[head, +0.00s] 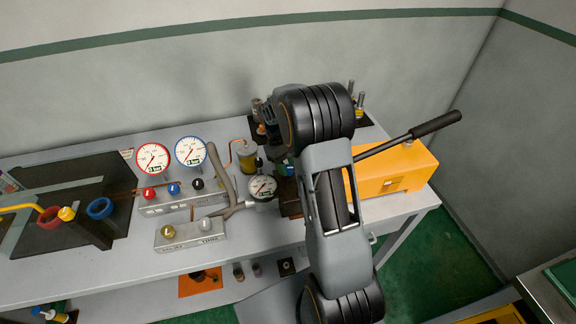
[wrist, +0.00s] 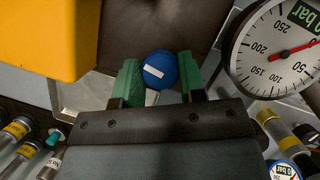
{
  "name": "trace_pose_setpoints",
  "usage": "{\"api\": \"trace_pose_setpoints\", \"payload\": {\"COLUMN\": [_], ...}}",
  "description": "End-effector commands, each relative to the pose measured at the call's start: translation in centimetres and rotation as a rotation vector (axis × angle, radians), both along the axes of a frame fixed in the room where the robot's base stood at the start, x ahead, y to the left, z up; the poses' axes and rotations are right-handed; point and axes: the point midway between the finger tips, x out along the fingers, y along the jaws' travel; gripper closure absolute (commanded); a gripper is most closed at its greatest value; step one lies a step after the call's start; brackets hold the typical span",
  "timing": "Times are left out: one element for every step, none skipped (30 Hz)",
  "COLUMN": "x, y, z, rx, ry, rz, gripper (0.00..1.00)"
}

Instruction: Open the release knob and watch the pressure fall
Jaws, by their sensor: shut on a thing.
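The release knob (wrist: 160,66) is round and blue with a white mark on its face. My gripper (wrist: 158,82) has its two green finger pads on either side of it, shut on the knob in the wrist view. A pressure gauge (wrist: 283,60) with a white face and red needle is at the right of that view, partly cut off; its small display ends in "0 bar". The gauge also shows in the head view (head: 262,187). In the head view my arm hides the knob and most of the gripper.
A yellow pump body (head: 395,168) with a black-handled lever (head: 436,123) stands at the right of the grey bench (head: 130,261). Two larger gauges, red-rimmed (head: 153,158) and blue-rimmed (head: 190,152), stand left. A grey hose (head: 218,175) runs near the small gauge.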

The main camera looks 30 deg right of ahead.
Motion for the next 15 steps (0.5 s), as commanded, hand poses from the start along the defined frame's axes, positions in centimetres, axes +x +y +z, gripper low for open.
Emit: {"api": "trace_pose_setpoints", "payload": {"x": [0.05, 0.05, 0.05, 0.05, 0.04, 0.04, 0.03, 0.03, 0.03, 0.02, 0.02, 0.02, 0.02, 0.02, 0.02], "y": [0.02, 0.02, 0.01, 0.01, 0.01, 0.01, 0.01, 0.01, 0.0, -0.01, -0.01, -0.01, -0.01, -0.01, -0.01], "z": [0.03, 0.03, 0.03, 0.03, 0.03, 0.03, 0.02, 0.02, 0.01, 0.01, 0.01, 0.01, 0.01, 0.01, 0.01], "rx": [0.001, 0.001, 0.0, 0.0, 0.0, 0.0, 0.0, 0.0, 0.0, 0.0, 0.0, 0.001, 0.001, 0.001, 0.001], "ry": [-0.003, -0.002, -0.002, -0.002, -0.002, -0.002, -0.002, -0.001, -0.001, -0.001, -0.001, -0.001, -0.001, -0.001, -0.001], "rz": [0.0, 0.0, -0.001, -0.001, -0.001, -0.001, -0.001, -0.001, -0.001, -0.001, -0.001, -0.001, -0.001, -0.001, -0.001], "gripper": [0.62, 0.59, 0.55, 0.52, 0.49, 0.45, 0.43, 0.4, 0.37, 0.37, 0.37, 0.37, 0.37, 0.37, 0.37]}}
